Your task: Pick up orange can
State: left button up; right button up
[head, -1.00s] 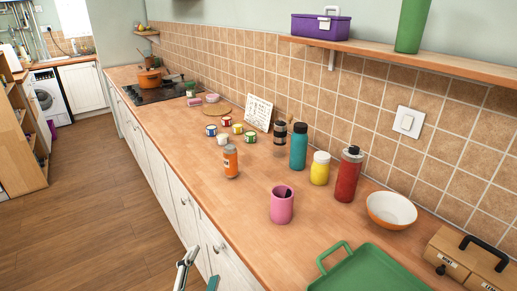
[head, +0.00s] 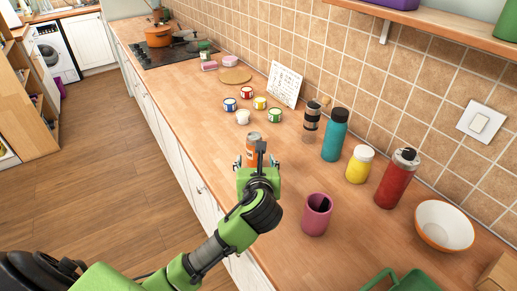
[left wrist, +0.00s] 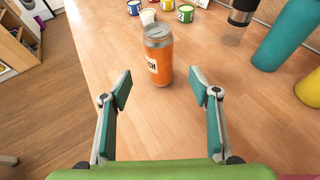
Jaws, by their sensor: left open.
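The orange can (head: 252,146) stands upright on the wooden counter, with a silver top. In the head view my left gripper hides its lower part. In the left wrist view the whole can (left wrist: 158,58) shows, upright, straight ahead of the fingers. My left gripper (left wrist: 160,92) is open and empty, with its two teal-padded fingers spread to either side. The can is just beyond the fingertips, roughly centred between them and apart from both. In the head view the left gripper (head: 258,160) reaches over the counter from the front edge. My right gripper is not in view.
Several small colored cups (head: 260,103) stand behind the can. A pink cup (head: 316,214), a teal bottle (head: 335,136), a yellow jar (head: 359,164) and a red bottle (head: 397,178) stand to the right. The counter around the can is clear.

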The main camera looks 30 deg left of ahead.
aim_at(255, 155)
pick_arm(q)
jog(key=x, duration=0.5)
jog(key=shift+w+f, duration=0.1)
jog(key=shift+p+x, duration=0.6)
jog(key=shift+x, duration=2)
jog(key=shift+a, duration=0.1)
jog(key=shift+c, duration=1.2)
jog(key=shift+r, duration=0.25)
jog(key=c, duration=1.2)
